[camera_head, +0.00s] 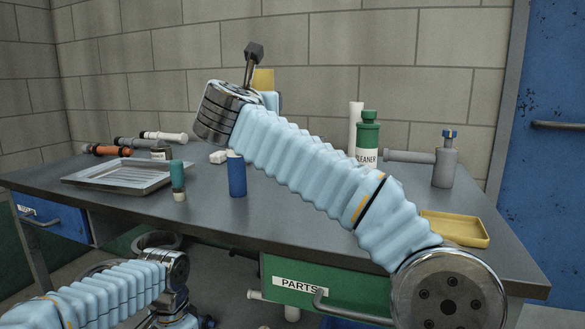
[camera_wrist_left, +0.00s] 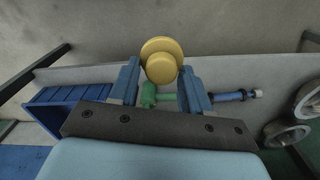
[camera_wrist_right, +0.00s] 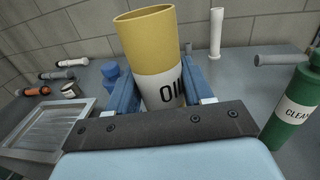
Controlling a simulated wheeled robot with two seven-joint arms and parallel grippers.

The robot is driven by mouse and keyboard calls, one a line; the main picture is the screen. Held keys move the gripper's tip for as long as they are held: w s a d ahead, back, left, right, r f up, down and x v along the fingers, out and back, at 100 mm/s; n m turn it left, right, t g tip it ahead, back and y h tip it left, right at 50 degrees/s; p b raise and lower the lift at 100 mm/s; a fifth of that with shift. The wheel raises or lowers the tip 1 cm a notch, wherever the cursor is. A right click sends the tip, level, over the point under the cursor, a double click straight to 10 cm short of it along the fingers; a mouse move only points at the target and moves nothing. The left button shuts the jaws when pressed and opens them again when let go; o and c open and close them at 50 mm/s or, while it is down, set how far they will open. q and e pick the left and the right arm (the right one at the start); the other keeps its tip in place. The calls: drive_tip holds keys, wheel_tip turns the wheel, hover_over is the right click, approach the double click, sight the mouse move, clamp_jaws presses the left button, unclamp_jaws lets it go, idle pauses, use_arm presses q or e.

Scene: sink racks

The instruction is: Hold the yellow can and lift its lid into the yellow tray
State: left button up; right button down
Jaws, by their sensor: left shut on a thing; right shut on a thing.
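The yellow can (camera_wrist_right: 148,45), with a white label reading "OI", has an open top in the right wrist view. My right gripper (camera_wrist_right: 162,82) is shut around its sides. In the head view a small yellow part of the can (camera_head: 263,79) shows behind my right arm, above the table. A round yellow lid with a smaller round knob (camera_wrist_left: 162,68) is between the fingers of my left gripper (camera_wrist_left: 161,76), apart from the can. My left fingers are hidden in the head view. The yellow tray (camera_head: 455,228) lies at the table's right front and looks empty.
A blue can (camera_head: 236,176), a teal bottle (camera_head: 178,181) and a metal tray (camera_head: 119,174) are at left. My right arm crosses above the table.

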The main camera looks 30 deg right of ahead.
use_arm(q)
drive_tip(key=shift+f, duration=0.25)
clamp_jaws()
drive_tip(key=shift+f+b, duration=0.6)
drive_tip(key=shift+b, duration=0.1)
drive_tip(key=shift+f+b, duration=0.5)
use_arm(e)
drive_tip(key=w+d+f, duration=0.3)
drive_tip(key=d+f, duration=0.6)
drive_tip(key=f, duration=0.2)
drive_tip(key=shift+w, duration=0.15)
use_arm(q)
drive_tip(key=shift+f, duration=0.15)
use_arm(e)
drive_tip(key=shift+f, duration=0.2)
drive_tip(key=shift+c, duration=2.2)
unclamp_jaws()
